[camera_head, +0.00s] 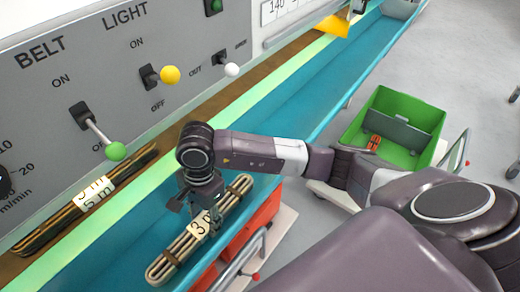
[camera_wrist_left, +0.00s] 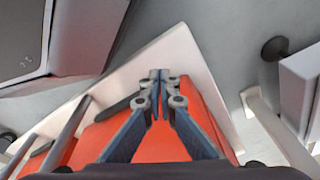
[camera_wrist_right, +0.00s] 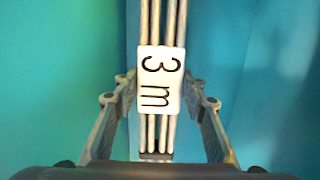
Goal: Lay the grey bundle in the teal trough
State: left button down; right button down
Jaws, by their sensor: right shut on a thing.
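The grey bundle (camera_head: 160,268), a set of long pale rods or cable loops with a white "3 m" tag, lies lengthwise over the near side of the teal trough (camera_head: 292,105). My right gripper (camera_head: 202,218) is shut on it at the tag. In the right wrist view the fingers (camera_wrist_right: 160,95) sit on either side of the tagged bundle (camera_wrist_right: 163,20), with teal surfaces behind. I cannot tell whether the bundle touches the trough floor. My left gripper (camera_wrist_left: 160,78) is shut and empty above a red crate, with its fingertips together.
A dark bundle tagged "5 m" (camera_head: 50,232) lies on the brown belt (camera_head: 205,108) behind the light green strip. The panel has green (camera_head: 116,151), yellow (camera_head: 170,75) and white (camera_head: 232,69) knobs. The trough's upper stretch is clear.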

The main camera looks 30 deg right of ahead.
aim_at(239, 180)
pick_arm(q)
jog(key=shift+s+f, duration=0.35)
jog(key=shift+s, duration=0.05)
pick_arm(e)
jog(key=w+d, duration=0.2)
jog(key=d, duration=0.2)
jog(key=w+d, duration=0.3)
jog(key=d, duration=0.2)
jog(key=w+d, duration=0.2)
jog(key=d, duration=0.3)
jog(key=shift+w+d, duration=0.2)
jog(key=shift+w, duration=0.15)
pick_arm(q)
jog(key=shift+w, duration=0.1)
pick_arm(e)
notch_tip(239, 180, down, 2)
jog(key=shift+s+f, duration=0.1)
jog(key=shift+f, duration=0.15)
pick_arm(q)
jog(key=shift+w+r, duration=0.1)
jog(key=shift+w, duration=0.05)
pick_arm(e)
jog(key=shift+f, duration=0.4)
pick_arm(q)
jog(key=shift+w+r, duration=0.2)
